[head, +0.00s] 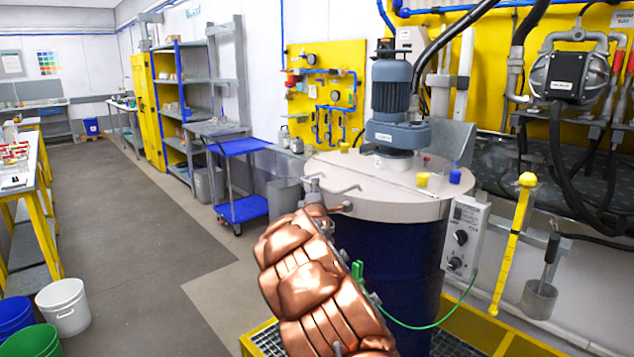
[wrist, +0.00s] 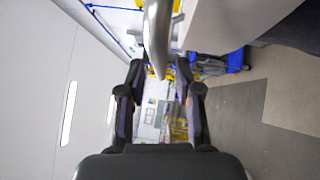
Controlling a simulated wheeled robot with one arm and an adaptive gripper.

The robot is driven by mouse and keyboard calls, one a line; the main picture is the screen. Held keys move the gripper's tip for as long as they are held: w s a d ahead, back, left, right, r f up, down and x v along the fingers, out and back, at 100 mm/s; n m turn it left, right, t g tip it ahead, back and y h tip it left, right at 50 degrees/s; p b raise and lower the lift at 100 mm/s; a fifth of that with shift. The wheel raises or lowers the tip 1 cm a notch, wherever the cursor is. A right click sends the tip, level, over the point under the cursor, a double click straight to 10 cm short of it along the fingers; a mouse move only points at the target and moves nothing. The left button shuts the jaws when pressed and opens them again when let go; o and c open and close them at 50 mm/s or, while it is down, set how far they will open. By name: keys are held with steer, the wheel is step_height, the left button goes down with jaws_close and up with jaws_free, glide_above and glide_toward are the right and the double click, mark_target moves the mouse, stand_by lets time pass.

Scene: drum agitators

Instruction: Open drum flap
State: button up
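The blue drum (head: 392,270) has a pale round lid (head: 400,200) with a grey motor (head: 390,95) on top. A bent grey metal handle (head: 347,189) is at the lid's left front edge. My copper-coloured arm reaches up to this edge and hides part of the drum's front; my gripper is hard to make out there. In the wrist view, my gripper (wrist: 160,68) is open, with its two dark fingers apart. A grey metal bar (wrist: 158,35), apparently the handle, comes down between the fingertips. I cannot tell whether they touch it. The pale lid (wrist: 220,22) is beside it.
A control box (head: 465,237) with a green cable is right of the drum. A blue cart (head: 240,180) stands behind to the left.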

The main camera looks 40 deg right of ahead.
steer(key=shift+p+x, duration=0.65)
steer(key=shift+x, duration=1.65)
jaws_close()
